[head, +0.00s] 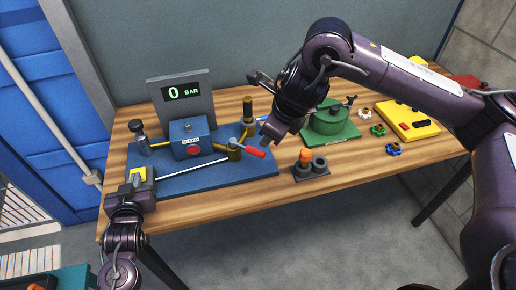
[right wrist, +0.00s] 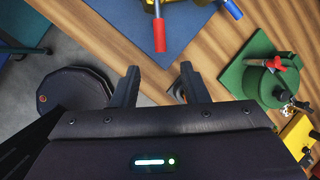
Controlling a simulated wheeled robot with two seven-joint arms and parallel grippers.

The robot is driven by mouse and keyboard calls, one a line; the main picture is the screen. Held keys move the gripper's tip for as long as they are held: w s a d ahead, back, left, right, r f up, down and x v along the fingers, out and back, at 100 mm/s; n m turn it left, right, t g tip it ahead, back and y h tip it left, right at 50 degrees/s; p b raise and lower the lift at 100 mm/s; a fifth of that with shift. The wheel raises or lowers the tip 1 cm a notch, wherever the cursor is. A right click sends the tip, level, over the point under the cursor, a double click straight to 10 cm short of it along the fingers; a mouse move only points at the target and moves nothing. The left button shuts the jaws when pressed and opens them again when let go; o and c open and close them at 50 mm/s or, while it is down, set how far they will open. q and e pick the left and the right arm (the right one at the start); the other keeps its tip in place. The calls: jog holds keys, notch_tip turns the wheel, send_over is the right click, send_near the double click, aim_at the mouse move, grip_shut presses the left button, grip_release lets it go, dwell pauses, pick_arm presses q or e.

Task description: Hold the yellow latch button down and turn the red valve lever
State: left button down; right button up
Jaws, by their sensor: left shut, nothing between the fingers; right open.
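The yellow latch button (head: 137,173) is at the left front corner of the blue board (head: 215,182) in the head view. My left gripper (head: 134,182) is shut and empty right at the button, partly covering it; contact is hard to tell. The red valve lever (head: 254,152) sticks out to the right of the blue block's brass fitting. Its red end shows at the top of the right wrist view (right wrist: 159,36). My right gripper (right wrist: 160,82) is open, with the lever's end ahead of its fingertips and not between them.
A display (head: 180,93) reads 0 BAR behind the blue block (head: 193,140). A green device (head: 331,122), a yellow box (head: 407,118) and a dark holder with an orange-topped part (head: 309,167) stand to the right. The wooden table's front right (head: 370,166) is clear.

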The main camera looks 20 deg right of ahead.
aim_at(257, 151)
jog(key=shift+f, duration=0.1)
jog(key=x, duration=1.2)
grip_shut()
